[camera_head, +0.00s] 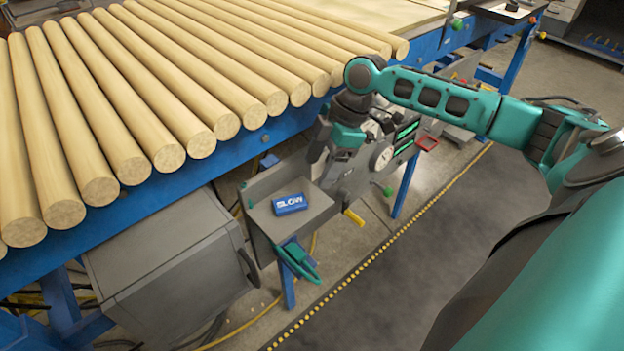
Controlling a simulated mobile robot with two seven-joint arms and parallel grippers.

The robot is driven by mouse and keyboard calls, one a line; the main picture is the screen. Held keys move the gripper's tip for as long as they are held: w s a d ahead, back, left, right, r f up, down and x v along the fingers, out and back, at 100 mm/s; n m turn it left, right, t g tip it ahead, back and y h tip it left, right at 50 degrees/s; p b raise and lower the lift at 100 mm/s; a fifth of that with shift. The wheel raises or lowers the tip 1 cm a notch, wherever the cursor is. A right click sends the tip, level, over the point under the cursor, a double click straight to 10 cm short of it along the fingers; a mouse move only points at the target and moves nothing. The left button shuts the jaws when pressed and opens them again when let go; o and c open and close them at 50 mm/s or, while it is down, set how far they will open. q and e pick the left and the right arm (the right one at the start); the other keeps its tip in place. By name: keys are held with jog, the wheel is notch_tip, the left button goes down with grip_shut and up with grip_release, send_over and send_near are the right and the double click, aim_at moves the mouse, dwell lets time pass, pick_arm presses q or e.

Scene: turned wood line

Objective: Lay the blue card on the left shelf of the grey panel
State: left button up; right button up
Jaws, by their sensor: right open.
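The blue card (290,204), marked SLOW in white, lies flat on the left shelf (318,200) of the grey panel (352,180). Bare shelf shows around it. My right gripper (319,166) is above and behind the card, close to the panel, pointing down. It is open and clear of the card. Its fingers are small and dark against the grey panel, and part of the panel's upper face is hidden behind my arm. My left gripper is not in view.
The panel carries a round gauge (382,158), green displays (406,133) and a yellow lever (354,217). A green handle (298,262) hangs below the shelf. Several turned logs (130,85) lie on the blue-framed line at left. A grey cabinet (170,275) stands left of the shelf.

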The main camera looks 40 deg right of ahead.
jog(key=v, duration=0.4)
jog(key=shift+d+r, duration=0.1)
jog(key=shift+r, duration=0.3)
jog(key=s+a+f+m, duration=0.1)
jog(key=s+a+f, duration=0.4)
jog(key=a+f, duration=0.15)
jog(key=s+a+f+m, duration=0.2)
jog(key=s+a+f, duration=0.3)
jog(key=a, duration=0.3)
jog(key=s+m+t+h, duration=0.2)
jog(key=s+m+h, duration=0.2)
jog(key=s+m, duration=0.5)
jog(key=w+a+f+t+y, duration=0.1)
jog(key=w+a+f+t, duration=0.1)
jog(key=w+f+t, duration=0.5)
jog(key=shift+w+f+y, duration=0.2)
jog(key=shift+f+y, duration=0.1)
jog(key=shift+f, duration=0.35)
